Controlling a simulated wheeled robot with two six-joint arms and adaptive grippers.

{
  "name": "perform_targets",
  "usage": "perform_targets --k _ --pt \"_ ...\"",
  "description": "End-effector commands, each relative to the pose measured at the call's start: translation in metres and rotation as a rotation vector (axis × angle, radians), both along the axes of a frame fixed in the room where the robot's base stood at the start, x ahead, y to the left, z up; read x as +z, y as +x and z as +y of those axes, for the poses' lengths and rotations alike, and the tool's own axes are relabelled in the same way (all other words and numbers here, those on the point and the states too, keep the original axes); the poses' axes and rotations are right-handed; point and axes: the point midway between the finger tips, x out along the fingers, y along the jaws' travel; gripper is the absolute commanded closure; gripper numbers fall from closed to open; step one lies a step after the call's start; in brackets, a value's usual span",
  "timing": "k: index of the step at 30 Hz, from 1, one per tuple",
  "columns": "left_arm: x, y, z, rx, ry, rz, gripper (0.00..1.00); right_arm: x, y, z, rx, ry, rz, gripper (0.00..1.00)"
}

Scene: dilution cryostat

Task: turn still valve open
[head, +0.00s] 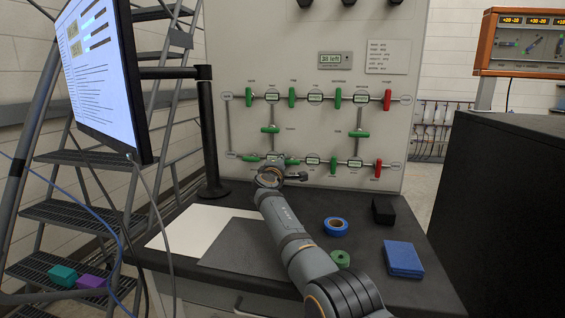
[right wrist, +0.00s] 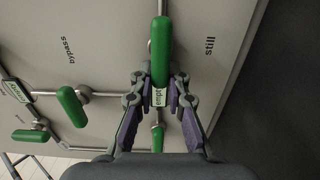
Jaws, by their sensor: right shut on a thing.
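The grey valve panel (head: 310,110) carries thin pipes with several green handles and red handles. My right arm reaches up to its lower pipe row, and my right gripper (head: 278,170) is at the panel there. In the right wrist view, my right gripper (right wrist: 160,92) has its purple-padded fingers shut on the lower end of a green valve handle (right wrist: 160,45). That handle lies in line with its pipe. The word "still" is printed on the panel to its right, "bypass" to its left. The fingers partly hide a small white tag (right wrist: 158,98). My left gripper is out of view.
Other green handles (right wrist: 72,106) sit close by on the panel. On the dark bench lie blue tape (head: 336,226), a green roll (head: 340,258), a blue block (head: 403,258) and a black box (head: 384,211). A monitor (head: 100,75) stands at left.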

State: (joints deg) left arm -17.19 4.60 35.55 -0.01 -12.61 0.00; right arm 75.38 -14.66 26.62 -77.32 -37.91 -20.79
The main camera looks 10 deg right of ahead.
Motion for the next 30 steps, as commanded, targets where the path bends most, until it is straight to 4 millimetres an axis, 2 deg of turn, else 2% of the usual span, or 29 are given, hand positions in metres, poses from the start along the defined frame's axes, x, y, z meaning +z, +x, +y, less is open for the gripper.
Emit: perform_targets --k 14,15,19,30 --pt "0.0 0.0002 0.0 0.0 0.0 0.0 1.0 -0.0012 0.0001 -0.0001 0.0 -0.011 0.006 1.0" --pt "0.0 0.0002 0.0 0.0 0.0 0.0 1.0 -0.0013 0.0 -0.0002 0.0 -0.011 0.006 0.8" --pt "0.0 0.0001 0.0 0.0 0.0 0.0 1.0 -0.0011 0.0 -0.0002 0.0 -0.01 0.005 0.62" --pt "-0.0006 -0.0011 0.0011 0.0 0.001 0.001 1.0 0.0005 0.0001 -0.0001 0.0 0.018 -0.008 0.61"
